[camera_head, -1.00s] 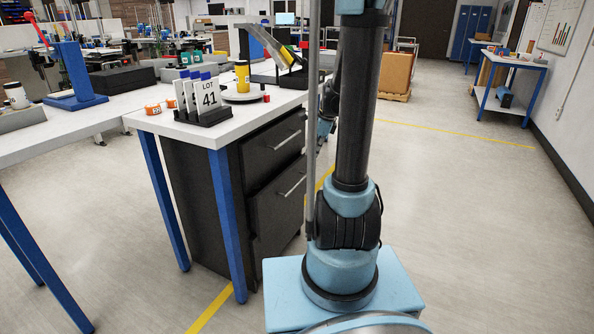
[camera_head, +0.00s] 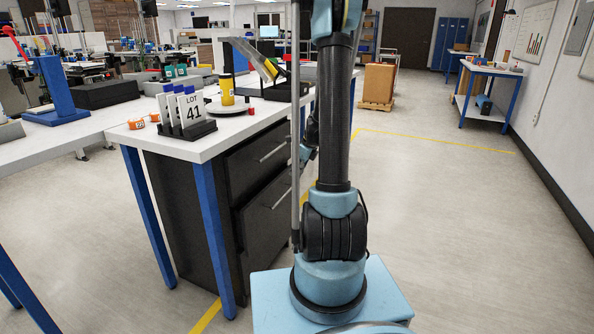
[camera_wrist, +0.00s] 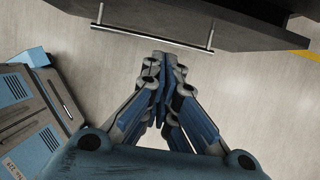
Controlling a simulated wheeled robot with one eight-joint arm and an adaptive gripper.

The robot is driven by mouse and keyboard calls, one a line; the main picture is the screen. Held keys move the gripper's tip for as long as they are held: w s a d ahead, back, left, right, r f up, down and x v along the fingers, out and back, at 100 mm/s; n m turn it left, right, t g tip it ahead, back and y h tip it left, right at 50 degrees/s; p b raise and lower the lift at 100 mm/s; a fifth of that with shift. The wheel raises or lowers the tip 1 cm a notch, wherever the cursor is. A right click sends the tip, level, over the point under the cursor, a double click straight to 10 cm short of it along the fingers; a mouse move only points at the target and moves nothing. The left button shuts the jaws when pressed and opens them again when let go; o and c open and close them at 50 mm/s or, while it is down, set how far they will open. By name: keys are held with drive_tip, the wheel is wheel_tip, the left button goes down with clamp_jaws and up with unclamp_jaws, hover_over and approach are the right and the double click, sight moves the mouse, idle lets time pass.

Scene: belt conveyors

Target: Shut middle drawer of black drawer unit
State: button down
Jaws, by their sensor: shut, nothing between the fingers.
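The black drawer unit (camera_head: 185,215) stands under the white-topped table in the head view. Two drawer fronts with bar handles show: an upper one (camera_head: 250,160) and a lower, deeper one (camera_head: 262,225). My arm covers the right side of the unit, so how far each drawer stands out is hard to tell. In the wrist view a dark drawer front (camera_wrist: 225,37) with a bar handle (camera_wrist: 150,39) crosses the top. My gripper (camera_wrist: 163,58) is shut and empty, its fingertips pointing at the handle and appearing just short of it. The head view hides my gripper behind my arm.
Blue table legs (camera_head: 213,235) stand close to the unit. Floor (camera_head: 470,235) at right is open. A cardboard box (camera_head: 378,84) on a pallet stands farther back.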

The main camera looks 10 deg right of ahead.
drive_tip(key=shift+w+a+f, duration=0.6)
drive_tip(key=shift+a+f, duration=0.2)
drive_tip(key=shift+f, duration=0.05)
drive_tip(key=shift+w+a+f, duration=0.6)
drive_tip(key=shift+a+f, duration=0.2)
drive_tip(key=shift+a, duration=0.05)
drive_tip(key=shift+w+a+f, duration=0.6)
drive_tip(key=shift+a+f, duration=0.2)
drive_tip(key=shift+f, duration=0.05)
